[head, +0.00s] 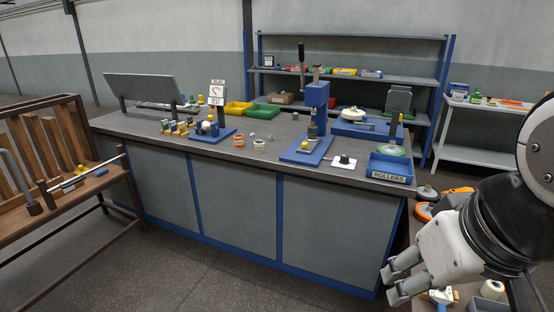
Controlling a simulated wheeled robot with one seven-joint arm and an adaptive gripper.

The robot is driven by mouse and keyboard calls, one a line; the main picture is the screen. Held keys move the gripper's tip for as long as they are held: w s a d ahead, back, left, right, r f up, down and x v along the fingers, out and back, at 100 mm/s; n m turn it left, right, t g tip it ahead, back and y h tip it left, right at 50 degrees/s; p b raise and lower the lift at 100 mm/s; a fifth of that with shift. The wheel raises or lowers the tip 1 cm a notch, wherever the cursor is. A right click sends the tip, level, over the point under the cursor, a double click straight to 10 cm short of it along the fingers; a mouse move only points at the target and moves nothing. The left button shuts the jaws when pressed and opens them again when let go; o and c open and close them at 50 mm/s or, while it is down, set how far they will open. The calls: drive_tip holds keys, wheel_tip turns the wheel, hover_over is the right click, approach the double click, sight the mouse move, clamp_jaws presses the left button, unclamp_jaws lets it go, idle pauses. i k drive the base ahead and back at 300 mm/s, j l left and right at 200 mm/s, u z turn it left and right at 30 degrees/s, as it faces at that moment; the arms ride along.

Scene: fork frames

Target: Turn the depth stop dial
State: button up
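A white square plate with a small dark knob (343,160) lies on the workbench, right of the blue press (316,98). It looks like a dial, but its markings are too small to read, and I cannot tell for sure that it is the depth stop dial. The press stands upright on a blue base, with a black-handled lever at its top. My gripper (392,284) is at the lower right, in front of the bench's right end and well apart from the press and plate. Its two fingers are spread, with nothing seen between them.
The workbench (200,143) also holds a blue ROLLERS bin (390,168), yellow (238,107) and green trays, and a gauge stand (217,95). Orange tools and rollers sit low at the right beside my arm. A wooden rack (50,190) stands left. Floor in front is clear.

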sight(345, 158)
drive_tip(key=i+j+z, duration=0.4)
drive_tip(key=i+j, duration=1.05)
drive_tip(key=i, duration=0.2)
drive_tip(key=i+l, duration=0.15)
drive_tip(key=i, duration=0.2)
drive_tip(key=i+l, duration=0.1)
drive_tip(key=i, duration=0.25)
